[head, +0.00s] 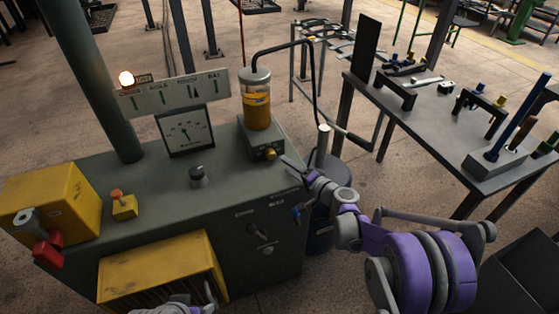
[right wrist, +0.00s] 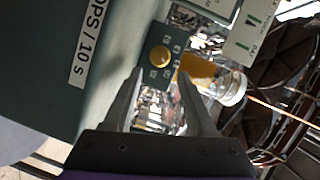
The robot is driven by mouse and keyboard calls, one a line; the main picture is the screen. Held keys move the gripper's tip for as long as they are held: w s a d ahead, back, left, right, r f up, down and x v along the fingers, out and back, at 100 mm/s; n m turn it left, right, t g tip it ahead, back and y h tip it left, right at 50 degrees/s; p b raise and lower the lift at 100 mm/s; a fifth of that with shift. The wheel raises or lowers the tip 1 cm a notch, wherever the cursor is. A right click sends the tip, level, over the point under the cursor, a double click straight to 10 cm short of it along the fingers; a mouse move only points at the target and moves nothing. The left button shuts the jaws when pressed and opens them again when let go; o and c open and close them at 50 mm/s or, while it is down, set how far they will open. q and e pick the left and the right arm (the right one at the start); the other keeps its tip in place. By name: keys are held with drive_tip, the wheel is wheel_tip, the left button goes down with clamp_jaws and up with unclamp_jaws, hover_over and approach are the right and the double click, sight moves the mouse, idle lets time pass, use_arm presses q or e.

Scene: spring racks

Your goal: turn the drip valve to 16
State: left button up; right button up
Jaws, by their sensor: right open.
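The drip valve is a round brass knob (head: 271,153) on the front of a dark box under a glass reservoir of amber oil (head: 257,108). In the right wrist view the knob (right wrist: 160,57) sits on a dark plate with small markings around it, too small to read. My right gripper (head: 287,163) is open, its fingers pointing at the knob from the right. In the right wrist view its fingertips (right wrist: 158,74) lie on either side below the knob, apparently not touching it. Part of my left arm (head: 182,305) shows at the bottom edge; its finger opening is unclear.
A green machine cabinet (head: 150,185) carries a dial gauge (head: 187,132), a black knob (head: 198,176) and a sign panel with a lit lamp (head: 126,79). A bent black pipe (head: 283,45) rises from the reservoir. A workbench (head: 440,125) with tools stands at right.

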sight(272, 156)
drive_tip(key=shift+v, duration=1.85)
drive_tip(key=a+n+h, duration=0.1)
drive_tip(key=r+n+b, duration=0.1)
drive_tip(key=n, duration=0.1)
drive_tip(key=shift+s+a+g+h, duration=0.15)
drive_tip(key=shift+a+g+h, duration=0.15)
drive_tip(key=shift+a+h, duration=0.1)
drive_tip(key=n, duration=0.1)
drive_tip(key=r+n+h, duration=0.1)
drive_tip(key=shift+s+a+n, duration=0.1)
drive_tip(key=shift+a+n, duration=0.1)
drive_tip(key=shift+n, duration=0.1)
drive_tip(key=b+x, duration=0.1)
drive_tip(key=x, duration=0.9)
drive_tip(key=shift+w+a+f, duration=0.1)
drive_tip(key=shift+w+f, duration=0.05)
drive_tip(key=shift+w, duration=0.15)
clamp_jaws()
